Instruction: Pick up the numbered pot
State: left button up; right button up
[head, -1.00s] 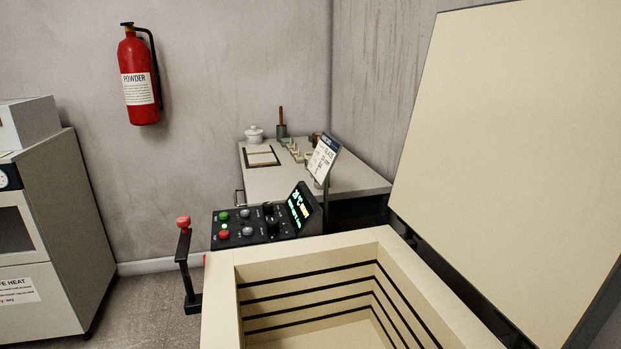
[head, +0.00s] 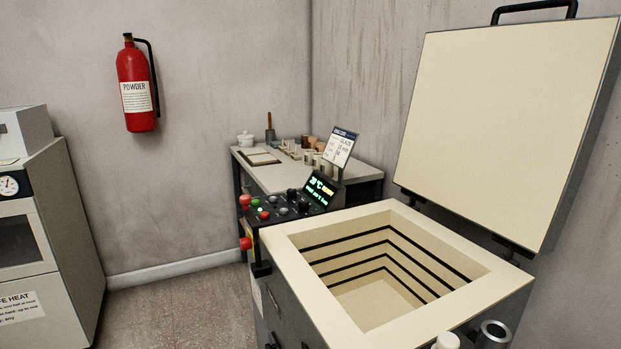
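No number can be read on any pot from here. Several small brown and pale pots (head: 310,142) stand along the back of that table, partly hidden behind a sign; which one is numbered I cannot tell.
An open, empty kiln (head: 300,240) with its lid (head: 505,130) raised fills the right. Its control panel (head: 285,207) stands between it and the table. A grey cabinet (head: 45,250) is at left, with free floor (head: 180,300) between. A fire extinguisher (head: 137,85) hangs behind.

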aim_at(310, 158)
jog(key=i+j+z, duration=0.25)
jog(key=j, duration=0.45)
jog(key=j+z, duration=0.3)
jog(key=j, duration=0.45)
jog(key=i+j+z, duration=0.1)
jog(key=j, duration=0.25)
jog(key=i+j+z, duration=0.15)
jog(key=i+j, duration=0.15)
jog(key=i+j+z, duration=0.1)
jog(key=j, duration=0.3)
jog(key=i+j+z, duration=0.1)
jog(key=i+j, duration=0.15)
jog(key=j, duration=0.15)
jog(key=i+j+z, duration=0.15)
jog(key=j, duration=0.25)
jog(key=i+j+z, duration=0.1)
jog(key=j, duration=0.3)
